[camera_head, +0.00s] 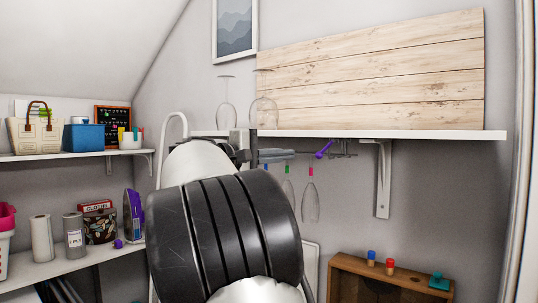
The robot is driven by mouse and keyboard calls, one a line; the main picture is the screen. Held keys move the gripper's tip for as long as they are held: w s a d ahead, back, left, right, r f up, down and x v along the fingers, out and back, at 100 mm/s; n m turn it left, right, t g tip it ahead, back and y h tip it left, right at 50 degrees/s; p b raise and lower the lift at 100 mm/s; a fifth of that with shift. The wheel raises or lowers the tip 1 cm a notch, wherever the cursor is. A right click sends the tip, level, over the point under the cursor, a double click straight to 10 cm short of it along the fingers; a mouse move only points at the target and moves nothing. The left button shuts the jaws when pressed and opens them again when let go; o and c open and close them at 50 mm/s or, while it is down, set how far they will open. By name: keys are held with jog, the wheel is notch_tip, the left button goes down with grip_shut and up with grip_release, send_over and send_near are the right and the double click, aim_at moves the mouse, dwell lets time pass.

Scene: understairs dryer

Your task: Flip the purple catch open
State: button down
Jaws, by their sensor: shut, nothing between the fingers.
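The purple catch (324,149) is a small lever under the white wall shelf, left of the shelf bracket. It slants from upper right to lower left, beside a small dark metal fitting (343,149). My gripper (292,154) shows small and partly hidden behind my arm, just left of the catch. Its grey fingers look closed and empty, with a visible gap to the catch. My large black and white arm links cover the middle of the view and hide most of the gripper's body.
The white shelf (390,134) holds a wooden board and wine glasses. Several glasses (311,200) hang below it near my gripper, with colored tips. A white bracket (383,178) stands right of the catch. A wooden box (390,275) with pegs is lower right.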

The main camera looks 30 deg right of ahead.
jog(key=shift+s+d, duration=1.7)
jog(key=shift+d, duration=0.1)
